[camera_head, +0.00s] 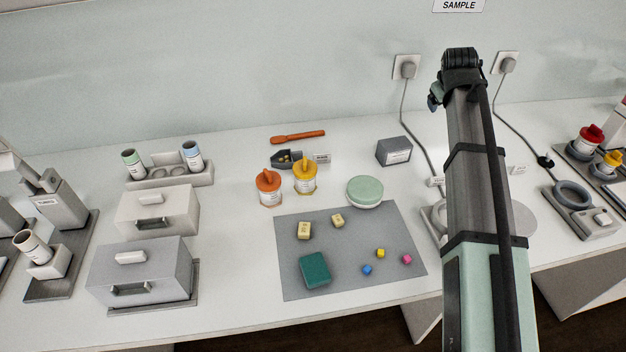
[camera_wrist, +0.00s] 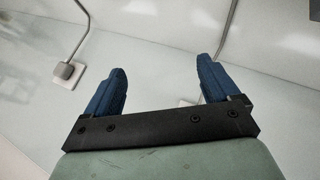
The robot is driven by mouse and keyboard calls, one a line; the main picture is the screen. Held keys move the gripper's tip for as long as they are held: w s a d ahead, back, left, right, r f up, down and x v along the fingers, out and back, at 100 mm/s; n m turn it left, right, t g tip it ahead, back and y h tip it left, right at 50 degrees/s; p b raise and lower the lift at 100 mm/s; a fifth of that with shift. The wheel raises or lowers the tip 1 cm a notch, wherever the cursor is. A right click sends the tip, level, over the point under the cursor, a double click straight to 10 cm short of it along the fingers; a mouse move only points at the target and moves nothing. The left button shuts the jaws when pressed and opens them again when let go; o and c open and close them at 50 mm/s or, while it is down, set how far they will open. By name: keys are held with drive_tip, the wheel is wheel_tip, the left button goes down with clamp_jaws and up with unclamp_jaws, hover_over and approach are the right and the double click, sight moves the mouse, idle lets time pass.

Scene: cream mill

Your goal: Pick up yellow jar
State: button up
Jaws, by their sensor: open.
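The yellow jar (camera_head: 305,178) is white-bodied with a yellow lid and a label. It stands upright on the white counter, just behind the grey mat. An orange-lidded jar (camera_head: 269,188) stands close to its left. Another yellow-lidded jar (camera_head: 609,162) stands at the far right beside a red-lidded one (camera_head: 590,138). My arm rises on the right of the head view, its end up in front of the wall, well away from the jar. In the wrist view my gripper (camera_wrist: 161,85) has two blue fingers spread wide, with nothing between them.
The grey mat (camera_head: 345,285) holds a teal block, two beige blocks and small coloured cubes. A round green-lidded container (camera_head: 364,191) sits right of the jar. A dark scoop (camera_head: 287,159) and an orange tool (camera_head: 298,136) lie behind. Grey boxes (camera_head: 140,272) stand left.

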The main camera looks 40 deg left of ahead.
drive_tip(key=s+a+r+n+g, duration=0.1)
drive_tip(key=s+a+n+g, duration=0.3)
drive_tip(key=s+a, duration=0.75)
wheel_tip(320, 180, up, 3)
drive_tip(key=n+g+h, duration=0.1)
drive_tip(key=n+g, duration=0.3)
drive_tip(key=n, duration=0.6)
hover_over(305, 160)
drive_tip(key=f, duration=0.7)
drive_tip(key=shift+s+a+f, duration=0.1)
drive_tip(key=shift+s+a, duration=0.1)
drive_tip(key=shift+s, duration=0.1)
drive_tip(key=shift+w+d+f, duration=0.1)
drive_tip(key=shift+w+f, duration=0.05)
drive_tip(key=shift+f, duration=1.2)
drive_tip(key=shift+w+d+f, duration=0.1)
drive_tip(key=shift+f, duration=1.2)
drive_tip(key=shift+c, duration=0.5)
drive_tip(key=c, duration=0.9)
drive_tip(key=shift+r, duration=0.1)
